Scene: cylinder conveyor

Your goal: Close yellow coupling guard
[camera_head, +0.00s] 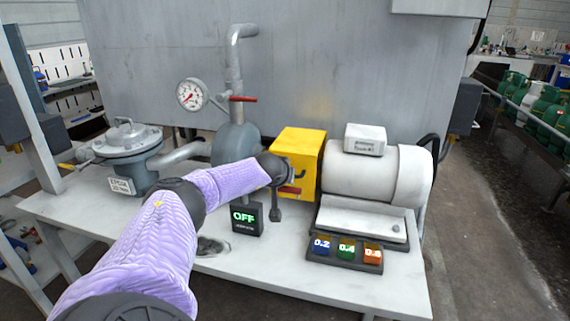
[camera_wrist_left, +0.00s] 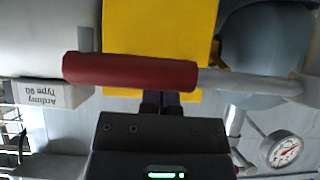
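The yellow coupling guard (camera_head: 306,142) stands between the grey pump and the white motor in the head view. It also fills the top middle of the left wrist view (camera_wrist_left: 158,28). A red handle (camera_wrist_left: 130,72) on a grey rod crosses in front of it; a bit of red (camera_head: 290,190) shows low on the guard in the head view. My left gripper (camera_wrist_left: 161,103) is at the guard's front, its two dark fingers close together just below the handle in the wrist view. The handle hides their tips, so contact is unclear. My right gripper is out of view.
The white motor (camera_head: 365,170) is right of the guard, with numbered buttons (camera_head: 345,251) in front. An OFF display (camera_head: 246,218) stands below my left forearm. The pump (camera_head: 236,141), gauge (camera_head: 191,94) and red-handled valve (camera_head: 243,99) are left of the guard. The table's front right (camera_head: 380,290) is clear.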

